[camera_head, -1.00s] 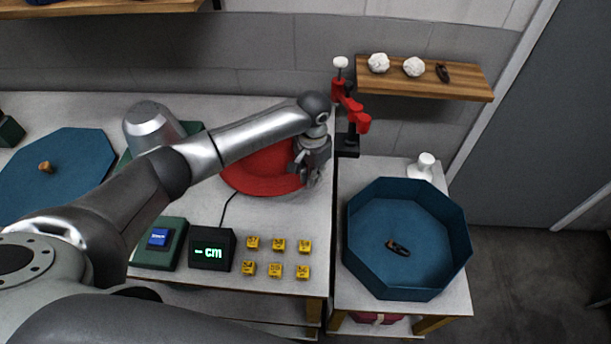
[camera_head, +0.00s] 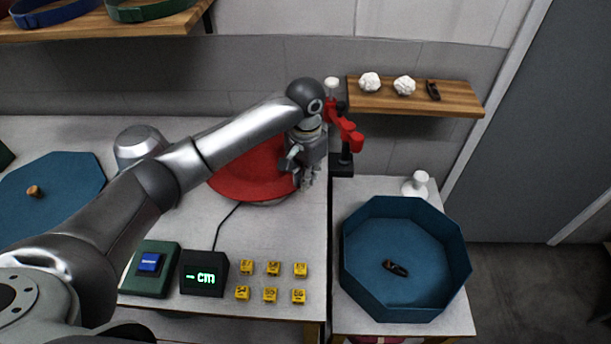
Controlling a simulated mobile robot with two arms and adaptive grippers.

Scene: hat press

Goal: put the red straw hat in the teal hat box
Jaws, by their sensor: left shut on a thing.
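My left gripper (camera_head: 306,178) is shut on the hat's right edge. The teal hat box (camera_head: 404,258) stands open on the smaller table to the right, with a small dark object (camera_head: 395,268) on its floor. My right gripper is not in view.
A red clamp-like tool (camera_head: 345,130) on a dark post stands between hat and box. A white knob-shaped thing (camera_head: 417,184) stands behind the box. Yellow blocks (camera_head: 271,281), a display (camera_head: 204,274) and the teal octagonal lid (camera_head: 52,190) lie on the main table. A wooden shelf (camera_head: 416,96) is above.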

